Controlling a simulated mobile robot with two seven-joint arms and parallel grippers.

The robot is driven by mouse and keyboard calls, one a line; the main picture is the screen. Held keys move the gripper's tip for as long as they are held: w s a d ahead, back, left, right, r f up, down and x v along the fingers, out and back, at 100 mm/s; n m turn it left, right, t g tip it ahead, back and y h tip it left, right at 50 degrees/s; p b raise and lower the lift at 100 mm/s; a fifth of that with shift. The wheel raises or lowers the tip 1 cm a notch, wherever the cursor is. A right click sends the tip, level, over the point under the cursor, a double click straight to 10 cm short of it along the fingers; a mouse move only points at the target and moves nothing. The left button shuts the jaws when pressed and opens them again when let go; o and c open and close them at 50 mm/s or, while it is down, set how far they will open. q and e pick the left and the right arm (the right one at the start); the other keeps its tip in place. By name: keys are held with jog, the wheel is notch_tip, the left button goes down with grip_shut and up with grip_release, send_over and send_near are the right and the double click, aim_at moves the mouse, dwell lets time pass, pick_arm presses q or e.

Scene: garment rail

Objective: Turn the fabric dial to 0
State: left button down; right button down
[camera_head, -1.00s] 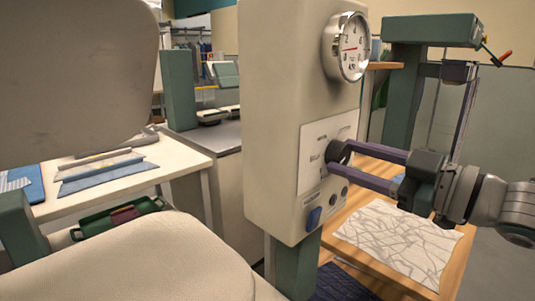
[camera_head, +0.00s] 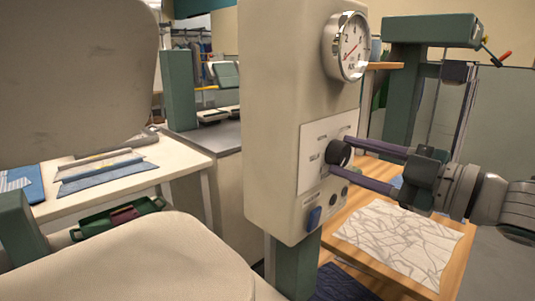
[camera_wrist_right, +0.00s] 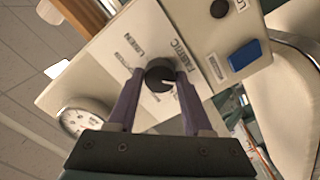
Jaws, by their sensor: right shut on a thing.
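The fabric dial is a round black knob (camera_head: 340,153) on a white label plate (camera_head: 315,165) on the side of the beige machine housing. It also shows in the right wrist view (camera_wrist_right: 159,74), with a pale pointer mark on its face. Printed words surround it, including LINEN and FABRIC; I cannot read a 0. My right gripper (camera_head: 352,158) has its two purple fingers on opposite sides of the knob and is shut on it. The fingertips partly hide the knob. My left gripper is not in view.
A round pressure gauge (camera_head: 346,47) sits above the plate. A blue button (camera_head: 314,219) and small dark knobs are below it. A wooden table (camera_head: 440,270) with a patterned cloth (camera_head: 400,240) stands under my right arm. A white table (camera_head: 120,178) is at left.

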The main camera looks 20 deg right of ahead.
jog(key=shift+c, duration=1.6)
grip_release()
jog(key=v, duration=1)
jog(key=shift+f, duration=0.15)
